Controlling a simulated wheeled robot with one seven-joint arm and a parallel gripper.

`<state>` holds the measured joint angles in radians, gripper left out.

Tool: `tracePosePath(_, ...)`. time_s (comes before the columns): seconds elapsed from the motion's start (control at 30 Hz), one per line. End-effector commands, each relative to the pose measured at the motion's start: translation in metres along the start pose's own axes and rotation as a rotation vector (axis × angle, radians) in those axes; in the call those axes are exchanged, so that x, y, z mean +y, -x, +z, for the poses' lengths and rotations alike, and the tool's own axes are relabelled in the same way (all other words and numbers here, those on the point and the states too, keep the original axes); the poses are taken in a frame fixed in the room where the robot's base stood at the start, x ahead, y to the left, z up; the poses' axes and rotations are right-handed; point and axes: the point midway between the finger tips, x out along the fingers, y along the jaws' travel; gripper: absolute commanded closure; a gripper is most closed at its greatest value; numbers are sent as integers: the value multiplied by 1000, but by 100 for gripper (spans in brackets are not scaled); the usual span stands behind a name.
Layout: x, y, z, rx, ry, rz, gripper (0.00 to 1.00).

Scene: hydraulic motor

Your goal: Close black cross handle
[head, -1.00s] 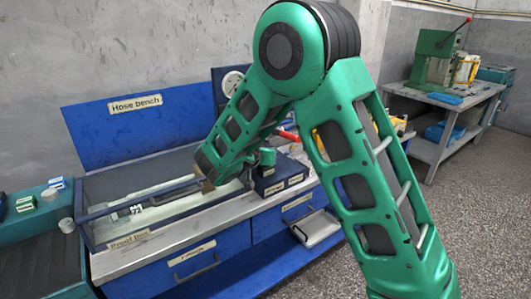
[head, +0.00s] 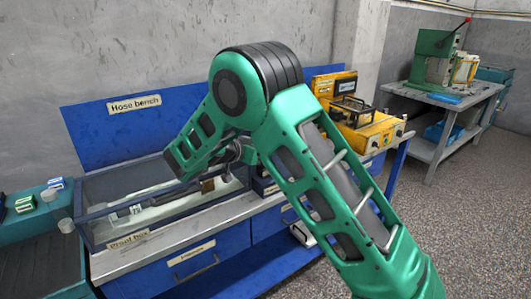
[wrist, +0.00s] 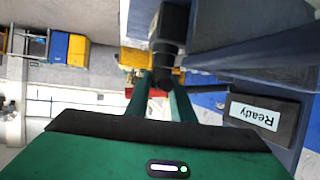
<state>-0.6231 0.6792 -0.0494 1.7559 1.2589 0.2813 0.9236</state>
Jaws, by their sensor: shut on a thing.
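In the wrist view, my gripper (wrist: 160,100) has its two green fingers closed on a black handle (wrist: 168,28), which I take to be the cross handle. Its dark shaft end sits between the fingertips, and its full cross shape does not show clearly. In the head view my green arm crosses the front of the hose bench, and its upper links hide the gripper and the handle. The glass-sided proof box (head: 130,238) stands on the bench to the left of the arm.
A dark block with a "Ready" plate (wrist: 255,115) lies right of the fingers in the wrist view. A yellow machine (head: 370,130) stands on the bench's right end. A grey table (head: 440,105) with a green press is at back right. Open floor lies at right.

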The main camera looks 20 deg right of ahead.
Motion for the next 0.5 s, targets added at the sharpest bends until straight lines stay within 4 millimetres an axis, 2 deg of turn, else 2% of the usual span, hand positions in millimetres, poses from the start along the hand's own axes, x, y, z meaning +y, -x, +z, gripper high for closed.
tracePosePath(0.2,-4,1,2,-4,2,-11,100)
tracePosePath(0.23,-4,1,2,-4,2,-11,71)
tracePosePath(0.3,-3,1,2,-4,2,-10,59)
tracePosePath(0.5,-2,1,1,-2,2,-6,59)
